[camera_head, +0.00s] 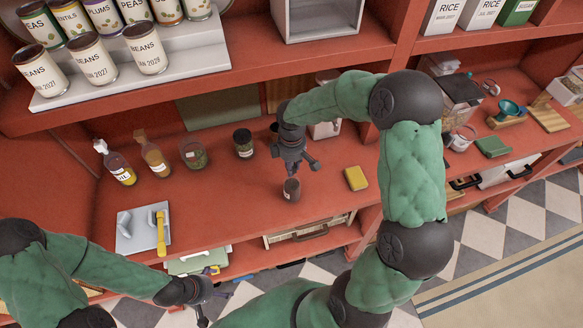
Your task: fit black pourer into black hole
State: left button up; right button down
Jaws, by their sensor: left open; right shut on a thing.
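My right gripper (297,168) reaches down over the middle of the counter. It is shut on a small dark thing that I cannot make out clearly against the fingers. A small dark brown jar (291,191) with a pale label stands just below its fingertips; I cannot tell whether they touch. My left gripper (203,309) is open and low at the front, below the counter edge. A grey board (128,242) on the left of the counter carries a white piece (123,222) and a yellow piece (160,232). I cannot clearly identify the black pourer or the black hole.
An oil bottle with a white top (118,166), a bottle with an orange top (152,158) and jars (193,154) (243,143) stand left of my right gripper. A yellow block (356,178) lies to its right. A shelf with cans (146,48) overhangs the back.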

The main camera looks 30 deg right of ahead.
jog(key=shift+r+p, duration=1.5)
jog(key=shift+r, duration=0.85)
pick_arm(q)
notch_tip(320, 180, up, 3)
jog(key=shift+r, duration=0.1)
